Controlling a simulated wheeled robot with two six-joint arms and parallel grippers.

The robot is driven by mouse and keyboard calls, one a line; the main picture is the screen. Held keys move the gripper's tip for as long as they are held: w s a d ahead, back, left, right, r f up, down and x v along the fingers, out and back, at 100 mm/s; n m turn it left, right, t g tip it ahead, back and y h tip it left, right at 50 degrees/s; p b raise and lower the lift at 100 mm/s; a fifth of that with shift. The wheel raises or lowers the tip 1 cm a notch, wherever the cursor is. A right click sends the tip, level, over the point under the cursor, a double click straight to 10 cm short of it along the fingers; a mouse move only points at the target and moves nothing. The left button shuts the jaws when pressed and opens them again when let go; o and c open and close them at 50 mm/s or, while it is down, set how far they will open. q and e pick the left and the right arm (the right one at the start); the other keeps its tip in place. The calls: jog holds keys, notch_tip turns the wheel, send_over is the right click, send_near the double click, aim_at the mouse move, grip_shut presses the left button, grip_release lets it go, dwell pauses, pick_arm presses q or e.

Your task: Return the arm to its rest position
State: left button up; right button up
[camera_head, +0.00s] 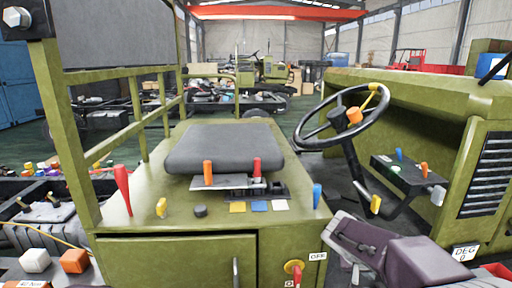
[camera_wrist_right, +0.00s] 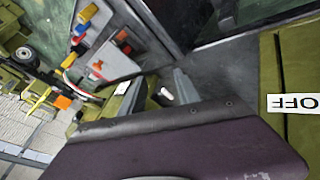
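My right arm (camera_head: 415,262), purple and grey, comes in at the lower right of the head view. My right gripper (camera_head: 345,232) is at its upper left end, in front of the green chassis's right side, close to the OFF label (camera_head: 318,257) and the red-yellow switch knob (camera_head: 294,268). In the right wrist view, the right gripper (camera_wrist_right: 158,88) shows two grey fingers standing apart. Nothing is clearly held between them. The OFF label also shows at the right edge there (camera_wrist_right: 292,103). My left gripper is not in view.
The green chassis (camera_head: 180,245) carries a dark seat (camera_head: 225,148), levers such as a red one (camera_head: 122,188), and coloured blocks. A steering wheel (camera_head: 343,117) and a control box (camera_head: 405,172) stand to the right. White and orange cubes (camera_head: 73,261) lie at the lower left.

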jog(key=s+a+f+n+g+y, duration=0.25)
jog(key=s+a+f+y, duration=0.55)
jog(key=s+a+f, duration=0.65)
notch_tip(320, 180, up, 11)
jog(key=d+n+p, duration=0.1)
jog(key=p, duration=1.1)
jog(key=shift+w, duration=0.45)
jog(key=shift+d+r+t, duration=0.1)
jog(key=shift+t, duration=0.15)
jog(key=shift+c, duration=0.3)
